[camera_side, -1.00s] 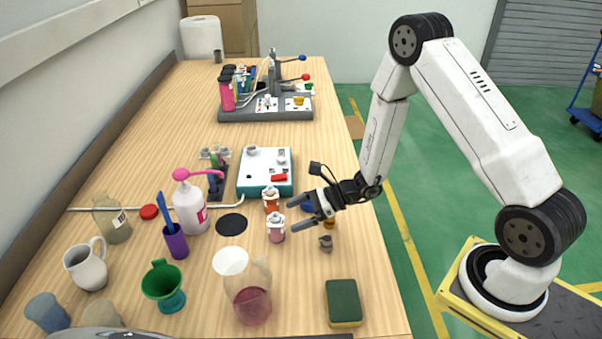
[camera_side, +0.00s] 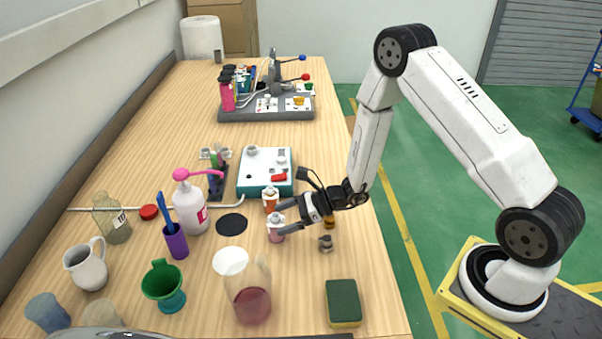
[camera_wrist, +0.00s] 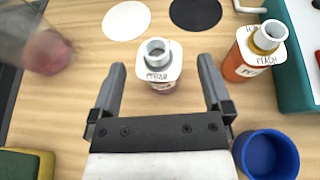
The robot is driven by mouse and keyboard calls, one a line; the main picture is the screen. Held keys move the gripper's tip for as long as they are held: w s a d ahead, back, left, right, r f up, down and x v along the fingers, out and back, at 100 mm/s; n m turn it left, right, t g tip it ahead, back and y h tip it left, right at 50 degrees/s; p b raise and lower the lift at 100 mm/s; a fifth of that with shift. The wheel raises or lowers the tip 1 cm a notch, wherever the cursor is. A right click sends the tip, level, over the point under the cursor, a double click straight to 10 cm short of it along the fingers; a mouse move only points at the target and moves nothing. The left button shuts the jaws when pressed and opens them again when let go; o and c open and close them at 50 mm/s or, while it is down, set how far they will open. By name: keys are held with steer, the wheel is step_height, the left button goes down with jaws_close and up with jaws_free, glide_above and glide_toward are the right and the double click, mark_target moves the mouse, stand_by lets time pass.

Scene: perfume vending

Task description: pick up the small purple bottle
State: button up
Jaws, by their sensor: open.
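The small purple bottle (camera_side: 276,236) stands upright on the wooden table, its liquid pinkish-purple. In the wrist view the bottle (camera_wrist: 158,72) has a grey ring-shaped top and a white label collar. My gripper (camera_side: 281,219) is low over the table at the bottle's right side in the side view, its fingers partly hiding it. In the wrist view the open fingers of my gripper (camera_wrist: 161,67) lie to the left and right of the bottle, with gaps on both sides. I cannot tell how far the fingertips reach around it.
An orange bottle (camera_wrist: 242,66) stands close by, beyond the right finger. A blue cup (camera_wrist: 268,155) is near the gripper's right side. A jug with red liquid (camera_side: 249,302) and a green sponge (camera_side: 343,302) stand nearer the front. A black disc (camera_side: 231,224) lies left.

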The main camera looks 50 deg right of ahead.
mark_target(268, 221)
steer(key=shift+x, duration=2.3)
steer(key=c, duration=1.3)
steer(key=shift+c, duration=0.2)
steer(key=shift+r, duration=0.75)
steer(key=s+r, duration=0.5)
steer(key=r, duration=0.2)
steer(key=shift+s+d+r, duration=0.3)
steer(key=shift+d+r, duration=0.1)
steer(key=s+d+r, duration=0.1)
steer(key=s+r, duration=0.2)
steer(key=s, duration=0.5)
steer(key=shift+s+r, duration=0.2)
steer(key=shift+r, duration=0.1)
